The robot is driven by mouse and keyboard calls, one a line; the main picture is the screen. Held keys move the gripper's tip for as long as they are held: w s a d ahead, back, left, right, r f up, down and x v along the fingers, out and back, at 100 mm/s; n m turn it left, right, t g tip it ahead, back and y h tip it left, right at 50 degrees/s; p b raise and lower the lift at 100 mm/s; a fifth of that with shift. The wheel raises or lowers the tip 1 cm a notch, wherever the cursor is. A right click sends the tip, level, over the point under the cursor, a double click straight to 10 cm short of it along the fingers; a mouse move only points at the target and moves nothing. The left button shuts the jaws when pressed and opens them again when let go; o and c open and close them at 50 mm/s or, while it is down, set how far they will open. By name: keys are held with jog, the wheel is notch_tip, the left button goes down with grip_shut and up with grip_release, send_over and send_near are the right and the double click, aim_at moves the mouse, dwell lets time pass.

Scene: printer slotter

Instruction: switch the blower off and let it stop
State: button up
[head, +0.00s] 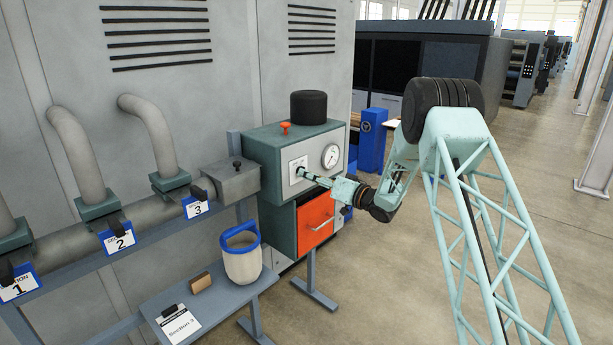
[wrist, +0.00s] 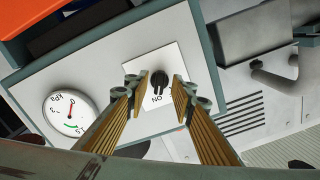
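The blower (head: 262,158) is a grey-green box with a white switch plate (wrist: 168,62) and a round dial gauge (head: 331,156) on its front. In the wrist view a black rotary knob (wrist: 158,82) sits on the plate, with the word ON at its lower end; the other label is not readable. My gripper (wrist: 156,84) is open, with one finger on each side of the knob and visible gaps. The gauge in the wrist view (wrist: 69,113) has a red needle near the 0. In the head view my gripper (head: 304,175) is at the plate and hides the knob.
An orange button (head: 285,128) and a black cylinder (head: 308,106) are on top. A pipe with numbered gates (head: 119,238) runs left. A blue-rimmed pot (head: 243,262) stands on a low shelf. The floor at right is clear.

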jog(key=shift+w+a, duration=0.3)
jog(key=shift+a, duration=0.05)
grip_shut()
